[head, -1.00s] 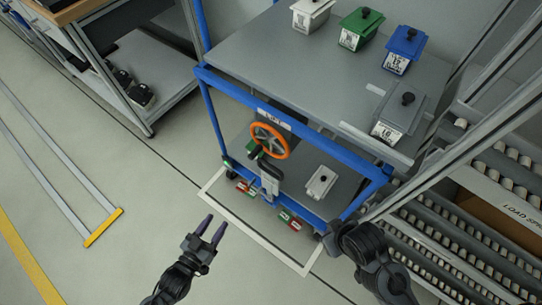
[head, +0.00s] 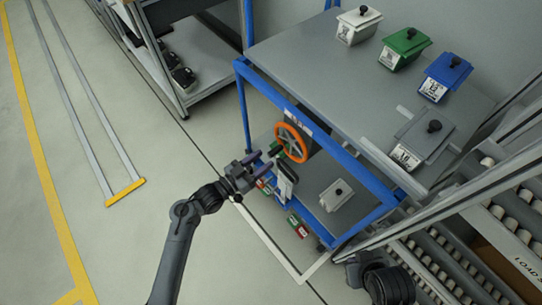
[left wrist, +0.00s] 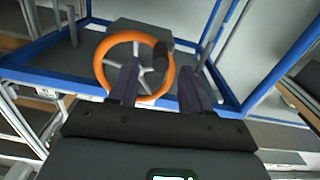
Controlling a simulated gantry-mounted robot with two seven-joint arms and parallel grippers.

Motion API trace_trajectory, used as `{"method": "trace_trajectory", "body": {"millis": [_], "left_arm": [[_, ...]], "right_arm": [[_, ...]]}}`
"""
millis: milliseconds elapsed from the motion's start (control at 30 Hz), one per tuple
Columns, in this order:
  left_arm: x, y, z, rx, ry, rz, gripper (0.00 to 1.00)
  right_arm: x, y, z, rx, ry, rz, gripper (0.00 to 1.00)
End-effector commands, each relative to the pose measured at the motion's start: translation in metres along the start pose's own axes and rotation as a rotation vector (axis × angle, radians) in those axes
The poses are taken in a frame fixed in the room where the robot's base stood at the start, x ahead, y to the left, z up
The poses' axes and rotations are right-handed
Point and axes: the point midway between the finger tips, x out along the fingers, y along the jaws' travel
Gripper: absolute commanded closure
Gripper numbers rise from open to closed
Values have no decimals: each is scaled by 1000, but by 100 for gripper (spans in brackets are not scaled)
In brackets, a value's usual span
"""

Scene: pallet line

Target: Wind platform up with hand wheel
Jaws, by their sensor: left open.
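The orange hand wheel (head: 281,134) is on the front of the blue-framed lift cart, under its grey top platform (head: 330,85). My left gripper (head: 264,162) is open and empty, just in front of and below the wheel in the head view. In the left wrist view its fingers (left wrist: 162,88) point at the wheel and overlap its lower part; I see no clear contact. My right gripper's fingers are not visible.
White (head: 358,29), green (head: 404,46), blue (head: 444,75) and grey (head: 423,140) lidded boxes stand on the top platform. Another grey box (head: 337,195) sits on the lower shelf. A roller rack (head: 440,265) stands at right.

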Motion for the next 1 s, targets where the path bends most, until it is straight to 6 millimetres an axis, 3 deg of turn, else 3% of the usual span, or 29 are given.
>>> {"method": "trace_trajectory", "body": {"millis": [100,300,733,1000], "left_arm": [[19,0,2,0,2,1,52],[38,0,2,0,0,1,52],[44,0,0,0,-2,0,52],[44,0,0,0,-2,0,93]], "right_arm": [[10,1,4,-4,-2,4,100],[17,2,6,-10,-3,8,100],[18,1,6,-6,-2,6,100],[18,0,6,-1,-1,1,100]]}}
